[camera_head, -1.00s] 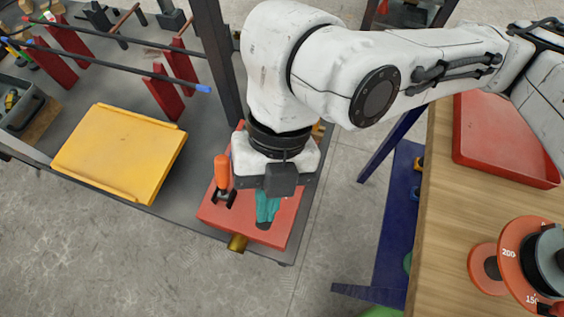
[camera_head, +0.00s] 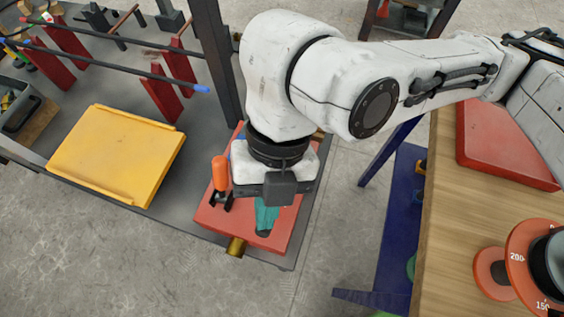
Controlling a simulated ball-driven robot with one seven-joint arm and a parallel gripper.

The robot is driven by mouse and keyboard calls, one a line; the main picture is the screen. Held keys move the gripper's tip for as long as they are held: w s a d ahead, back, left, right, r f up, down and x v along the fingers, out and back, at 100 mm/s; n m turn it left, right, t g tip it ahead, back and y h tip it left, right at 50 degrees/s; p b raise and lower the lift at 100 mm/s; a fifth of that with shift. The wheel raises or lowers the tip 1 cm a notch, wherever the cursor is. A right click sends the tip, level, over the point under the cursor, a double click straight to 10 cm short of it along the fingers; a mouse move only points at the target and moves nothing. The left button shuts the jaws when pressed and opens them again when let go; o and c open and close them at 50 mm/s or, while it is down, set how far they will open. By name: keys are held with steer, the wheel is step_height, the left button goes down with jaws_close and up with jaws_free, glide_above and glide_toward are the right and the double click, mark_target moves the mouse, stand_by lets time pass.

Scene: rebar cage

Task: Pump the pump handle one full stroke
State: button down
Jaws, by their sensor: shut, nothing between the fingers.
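An orange-gripped lever (camera_head: 220,174) stands on a small black bracket at the left side of a red base plate (camera_head: 283,238). It looks like the pump handle, but I cannot be sure. My gripper (camera_head: 264,232) has teal fingers with dark tips, low over the middle of the plate and to the right of the lever. The fingers are together, with nothing seen between them. They look apart from the orange grip. Whether the tips touch the plate cannot be told. My wrist and hand hide the far part of the plate.
A brass cylinder (camera_head: 236,246) sticks out at the plate's front edge. A yellow tray (camera_head: 116,154) lies to the left on the grey bench. A dark post (camera_head: 216,60) rises just behind the plate. A wooden table (camera_head: 450,235) with a red tray and spools stands right.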

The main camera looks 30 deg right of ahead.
steer(key=shift+f+b, duration=0.4)
steer(key=shift+f, duration=0.2)
steer(key=s+a+p+v, duration=0.1)
steer(key=p+v, duration=0.6)
steer(key=v, duration=0.1)
steer(key=shift+r, duration=0.5)
